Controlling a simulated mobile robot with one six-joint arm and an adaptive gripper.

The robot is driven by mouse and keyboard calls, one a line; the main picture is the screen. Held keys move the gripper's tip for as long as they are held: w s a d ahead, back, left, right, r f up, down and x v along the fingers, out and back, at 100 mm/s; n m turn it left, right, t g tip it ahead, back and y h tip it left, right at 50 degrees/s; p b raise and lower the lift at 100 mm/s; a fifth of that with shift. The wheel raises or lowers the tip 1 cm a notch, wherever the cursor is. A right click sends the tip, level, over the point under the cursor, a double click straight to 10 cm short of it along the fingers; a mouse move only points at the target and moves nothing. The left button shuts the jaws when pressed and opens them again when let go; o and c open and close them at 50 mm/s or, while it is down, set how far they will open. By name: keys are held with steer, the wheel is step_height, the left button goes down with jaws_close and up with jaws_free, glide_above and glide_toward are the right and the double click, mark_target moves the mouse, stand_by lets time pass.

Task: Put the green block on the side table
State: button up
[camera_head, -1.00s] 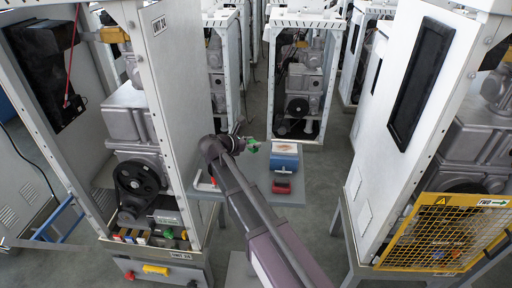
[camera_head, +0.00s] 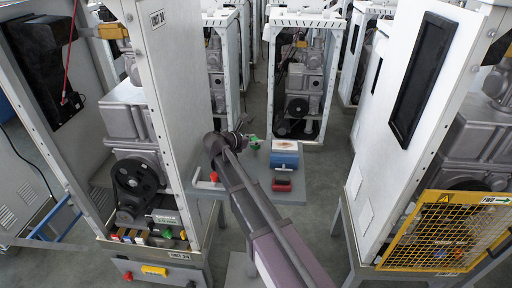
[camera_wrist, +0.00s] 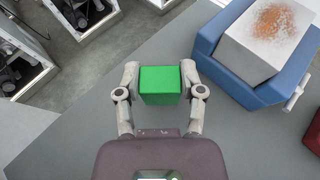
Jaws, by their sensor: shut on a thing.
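The green block (camera_wrist: 160,84) is between the two fingers of my gripper (camera_wrist: 160,90) in the wrist view. My gripper is shut on it, with a finger at each side. The side table (camera_wrist: 235,145) is the grey surface below and around the block. In the head view the green block (camera_head: 253,142) shows small near the far edge of the side table (camera_head: 262,193), beside the end of my arm. I cannot tell from these views whether the block touches the table top.
A blue vise-like holder (camera_head: 285,160) with a pale, rust-speckled block (camera_wrist: 268,35) stands right of my gripper. A red thing (camera_head: 282,186) lies in front of it. A red-handled item (camera_head: 213,177) is at the table's left. Tall white cabinets (camera_head: 175,110) flank the table.

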steer(key=shift+f+b, duration=0.55)
steer(key=shift+f, duration=0.35)
steer(key=shift+f, duration=0.15)
steer(key=o, duration=1.2)
steer(key=shift+r, duration=0.2)
steer(key=shift+s+a+r, duration=0.1)
steer(key=shift+r, duration=0.05)
steer(key=shift+s+a+r+p, duration=0.15)
steer(key=shift+s+a+p, duration=0.1)
steer(key=shift+p, duration=0.1)
steer(key=shift+p+v, duration=1.15)
steer(key=shift+v, duration=2.05)
